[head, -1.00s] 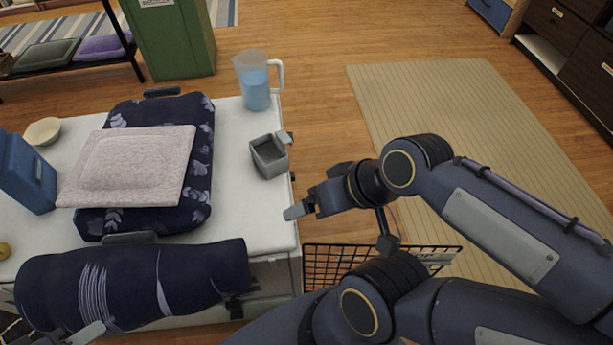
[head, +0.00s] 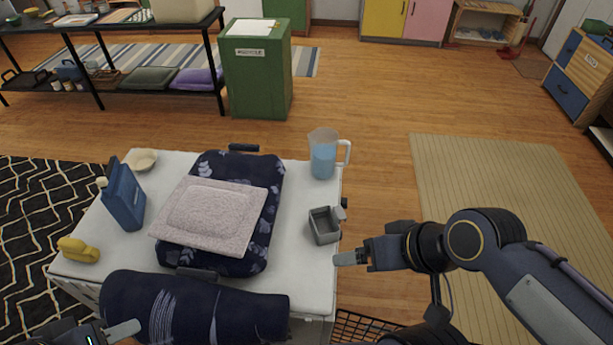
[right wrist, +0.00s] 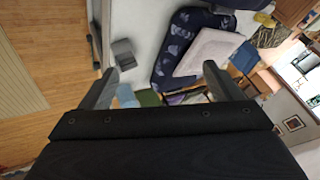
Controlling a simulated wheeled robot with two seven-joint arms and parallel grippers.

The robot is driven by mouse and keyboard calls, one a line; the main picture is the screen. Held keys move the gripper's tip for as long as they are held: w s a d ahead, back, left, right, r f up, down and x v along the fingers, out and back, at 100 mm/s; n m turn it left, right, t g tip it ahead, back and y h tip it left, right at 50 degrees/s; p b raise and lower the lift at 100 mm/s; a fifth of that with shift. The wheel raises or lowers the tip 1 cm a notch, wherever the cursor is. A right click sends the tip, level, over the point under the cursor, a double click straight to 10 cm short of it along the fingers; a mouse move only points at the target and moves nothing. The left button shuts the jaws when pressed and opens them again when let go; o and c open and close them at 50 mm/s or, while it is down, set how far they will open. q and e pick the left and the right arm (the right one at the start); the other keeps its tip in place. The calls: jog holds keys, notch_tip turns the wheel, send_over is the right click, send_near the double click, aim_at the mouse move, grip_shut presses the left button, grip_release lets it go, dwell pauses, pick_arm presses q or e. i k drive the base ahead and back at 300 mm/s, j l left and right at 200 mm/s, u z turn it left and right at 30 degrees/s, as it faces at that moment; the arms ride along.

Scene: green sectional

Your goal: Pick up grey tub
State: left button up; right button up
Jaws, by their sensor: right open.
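The grey tub (head: 323,228) is a small open box with a tab at its right side. It stands upright on the right edge of the white table (head: 305,275) and looks empty. In the right wrist view the tub (right wrist: 123,52) lies just beyond the left fingertip. My right gripper (head: 350,258) is just nearer and right of the tub, apart from it. In the right wrist view the right gripper (right wrist: 161,72) has its fingers spread with nothing between them. My left gripper (head: 110,331) is at the lower left, partly cut off; its opening is unclear.
A jug of blue liquid (head: 323,160) stands behind the tub. A dark patterned cushion (head: 262,220) with a pink pad (head: 210,215) lies left of it. A blue bottle (head: 124,198), a bowl (head: 143,160) and a yellow object (head: 78,250) are further left. A wire basket (head: 365,325) is below.

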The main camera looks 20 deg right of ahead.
aim_at(324, 221)
jog(key=j+z, duration=0.1)
jog(key=z, duration=0.75)
jog(key=j+z, duration=0.15)
jog(key=z, duration=0.7)
jog(key=k+j+z, duration=0.1)
jog(key=z, duration=0.75)
jog(key=k, duration=0.05)
